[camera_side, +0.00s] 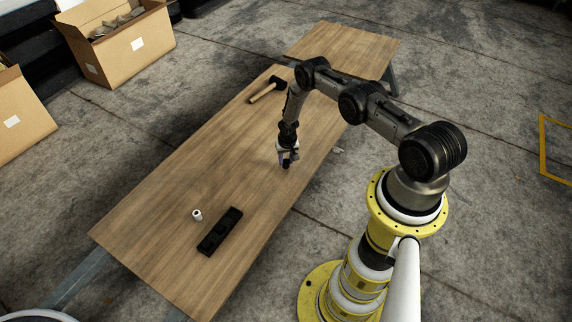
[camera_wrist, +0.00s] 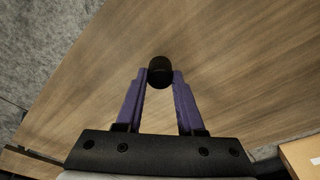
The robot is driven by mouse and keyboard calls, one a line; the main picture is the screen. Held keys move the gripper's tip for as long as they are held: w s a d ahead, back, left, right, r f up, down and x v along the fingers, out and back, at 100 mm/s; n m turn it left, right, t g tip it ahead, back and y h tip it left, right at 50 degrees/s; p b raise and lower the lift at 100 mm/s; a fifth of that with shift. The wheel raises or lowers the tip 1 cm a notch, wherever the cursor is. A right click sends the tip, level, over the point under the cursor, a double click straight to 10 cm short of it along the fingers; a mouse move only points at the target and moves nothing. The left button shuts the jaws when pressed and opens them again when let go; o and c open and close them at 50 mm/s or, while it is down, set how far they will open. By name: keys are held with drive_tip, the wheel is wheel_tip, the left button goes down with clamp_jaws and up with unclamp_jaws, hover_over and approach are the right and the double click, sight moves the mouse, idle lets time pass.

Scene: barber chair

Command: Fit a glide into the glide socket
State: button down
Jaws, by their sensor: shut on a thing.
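My gripper (camera_side: 287,158) is above the middle of the wooden table in the side view. In the wrist view its two purple fingers (camera_wrist: 159,82) are shut on a small dark rounded piece (camera_wrist: 160,70), which looks like a glide. The underside of the held piece is hidden. A long black block (camera_side: 220,231) with recesses in its top lies on the near part of the table. It may hold the glide socket, but the detail is too small to tell. A small white cylinder (camera_side: 197,215) stands just left of the block. My gripper is well apart from both.
A mallet (camera_side: 265,90) with a dark head and wooden handle lies farther back on the wooden table (camera_side: 170,240). Cardboard boxes (camera_side: 112,45) stand on the floor at upper left. The tabletop between my gripper and the black block is clear.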

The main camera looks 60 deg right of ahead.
drive_tip(key=s+a+r, duration=0.6)
drive_tip(key=s+r, duration=0.3)
drive_tip(key=s, duration=0.3)
drive_tip(key=shift+a+r, duration=0.35)
drive_tip(key=shift+a, duration=0.05)
drive_tip(key=shift+s, duration=0.1)
drive_tip(key=w+a+n, duration=0.2)
drive_tip(key=a, duration=0.9)
drive_tip(key=w+a+n, duration=0.2)
drive_tip(key=a, duration=0.8)
hover_over(233, 215)
drive_tip(key=shift+s+a+f, duration=0.1)
drive_tip(key=shift+s+f, duration=0.1)
drive_tip(key=shift+f, duration=2.05)
drive_tip(key=shift+s+a+f, duration=0.1)
drive_tip(key=shift+s+f, duration=0.05)
drive_tip(key=shift+f, duration=2.05)
drive_tip(key=shift+f+n, duration=0.3)
drive_tip(key=shift+f, duration=1.25)
